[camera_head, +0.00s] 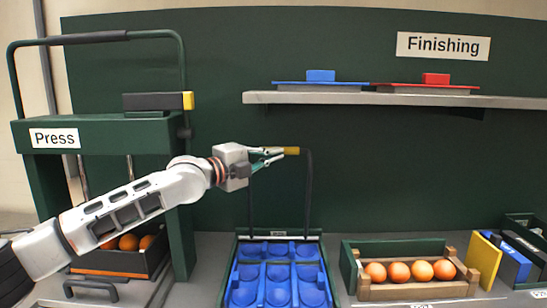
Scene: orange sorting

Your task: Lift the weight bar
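A thin black upright bar frame (309,190) rises behind the blue tray (245,271), with a short yellow piece (292,151) at its top. I take this frame as the weight bar, but no label says so. My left gripper (281,154) is at the top of the frame, its teal fingers pointing right and tapering toward the yellow piece. Whether they close on it I cannot tell. The gripper hides part of the top bar. My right gripper is not in view.
The green press (100,133) stands left, with a black, yellow-ended block (158,102) on top and a crate of oranges (110,261) below. A wooden crate of oranges (455,291) stands right of the tray. The Finishing shelf (400,99) is above right.

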